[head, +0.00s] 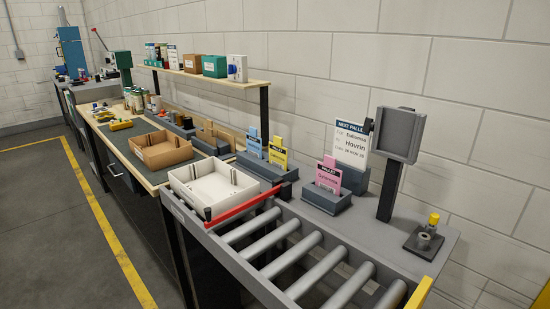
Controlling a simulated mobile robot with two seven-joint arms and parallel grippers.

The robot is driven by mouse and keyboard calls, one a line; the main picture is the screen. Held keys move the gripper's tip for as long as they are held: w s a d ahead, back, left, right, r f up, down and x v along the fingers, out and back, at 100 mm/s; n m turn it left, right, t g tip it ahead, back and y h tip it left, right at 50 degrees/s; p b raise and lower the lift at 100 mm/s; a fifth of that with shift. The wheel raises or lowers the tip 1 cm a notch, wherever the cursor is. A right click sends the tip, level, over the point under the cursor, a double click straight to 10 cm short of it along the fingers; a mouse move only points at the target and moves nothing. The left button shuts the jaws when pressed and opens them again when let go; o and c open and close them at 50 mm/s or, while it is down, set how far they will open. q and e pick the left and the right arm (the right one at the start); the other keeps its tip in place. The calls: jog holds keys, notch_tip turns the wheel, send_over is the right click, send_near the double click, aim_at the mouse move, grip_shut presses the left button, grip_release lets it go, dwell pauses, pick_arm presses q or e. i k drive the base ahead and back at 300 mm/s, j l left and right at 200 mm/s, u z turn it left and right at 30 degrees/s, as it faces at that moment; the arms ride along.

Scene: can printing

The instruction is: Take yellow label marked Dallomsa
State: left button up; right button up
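A yellow label (278,155) stands upright in a dark grey holder (262,169) beyond the roller conveyor, against the wall side. Its print is too small to read. A blue label (253,146) stands just left of it in the same holder. A pink label (328,176) stands in a separate grey holder (326,200) to the right. A white sign (350,145) headed "NEXT PALLET" stands behind the pink label and carries the name Hovrin; the line above seems to read Dallomsa. Neither of my grippers is in view.
A roller conveyor (300,257) with a red bar (243,210) fills the front. A white tray (213,187) and a brown tray (160,148) sit on the bench. A grey screen (398,133) stands on a post at right. Floor at left is clear.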

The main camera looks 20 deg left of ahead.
aim_at(277, 154)
jog(key=i+j, duration=0.15)
jog(key=j, duration=0.35)
jog(key=i+j, duration=0.1)
jog(key=j, duration=0.35)
jog(key=i+j, duration=0.15)
jog(key=j, duration=0.35)
jog(key=i+j, duration=0.1)
jog(key=j, duration=0.4)
jog(key=i+j, duration=0.15)
jog(key=j, duration=0.3)
jog(key=i+j, duration=0.15)
jog(key=j, duration=0.35)
jog(key=i+j, duration=0.1)
jog(key=j, duration=0.4)
jog(key=i+j, duration=0.15)
jog(key=j, duration=0.35)
jog(key=j+z, duration=0.3)
jog(key=z, duration=0.15)
jog(key=j+z, duration=0.3)
jog(key=z, duration=0.15)
jog(key=i+j, duration=0.05)
